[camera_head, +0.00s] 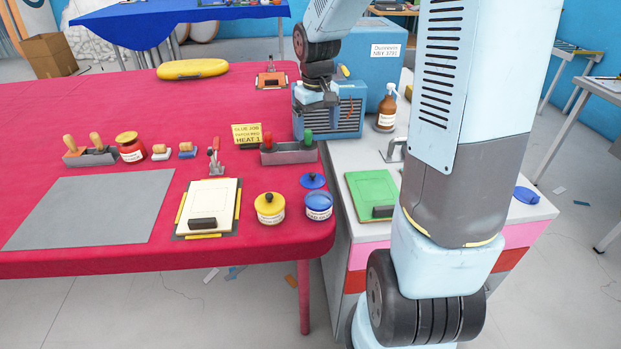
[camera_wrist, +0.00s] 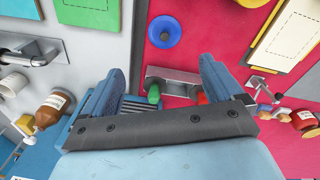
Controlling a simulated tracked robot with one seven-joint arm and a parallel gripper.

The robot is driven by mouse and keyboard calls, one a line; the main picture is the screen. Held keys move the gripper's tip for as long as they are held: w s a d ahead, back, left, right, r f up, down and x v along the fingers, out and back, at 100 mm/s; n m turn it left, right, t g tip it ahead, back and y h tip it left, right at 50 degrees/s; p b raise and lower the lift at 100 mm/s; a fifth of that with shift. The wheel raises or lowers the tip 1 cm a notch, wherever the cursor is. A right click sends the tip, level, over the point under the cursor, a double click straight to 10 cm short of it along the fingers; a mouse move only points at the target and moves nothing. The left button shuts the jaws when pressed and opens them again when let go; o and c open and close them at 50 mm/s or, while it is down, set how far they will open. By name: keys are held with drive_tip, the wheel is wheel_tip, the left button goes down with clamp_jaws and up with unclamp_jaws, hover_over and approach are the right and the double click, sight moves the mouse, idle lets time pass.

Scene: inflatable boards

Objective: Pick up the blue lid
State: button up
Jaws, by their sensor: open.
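The blue lid (camera_head: 313,181) is a small round disc with a dark knob. It lies on the red table just behind the open blue jar (camera_head: 319,206), near the table's right edge. In the wrist view the lid (camera_wrist: 164,32) is fully visible, ahead of the fingertips and between their lines. My gripper (camera_wrist: 163,68) is open and empty, with its two blue fingers spread wide. In the head view my gripper (camera_head: 318,97) is in front of the blue slatted machine, farther back than the lid and apart from it; its fingertips are hard to make out there.
A grey rack (camera_head: 289,155) with green and red handles stands behind the lid. A yellow-lidded jar (camera_head: 270,208) and a clipboard (camera_head: 209,206) lie to the left. The white side cabinet (camera_head: 350,160) holds a brown bottle (camera_head: 387,108) and a green board (camera_head: 372,192).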

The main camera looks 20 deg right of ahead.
wheel_tip(320, 180, down, 4)
drive_tip(key=w, duration=0.2)
hover_over(313, 174)
drive_tip(key=f, duration=0.8)
drive_tip(key=shift+w+d+f, duration=0.1)
drive_tip(key=shift+w+d, duration=0.05)
drive_tip(key=shift+w, duration=0.1)
drive_tip(key=shift+s+f, duration=0.1)
drive_tip(key=shift+f, duration=2.5)
drive_tip(key=shift+s, duration=0.1)
drive_tip(key=c, duration=1.1)
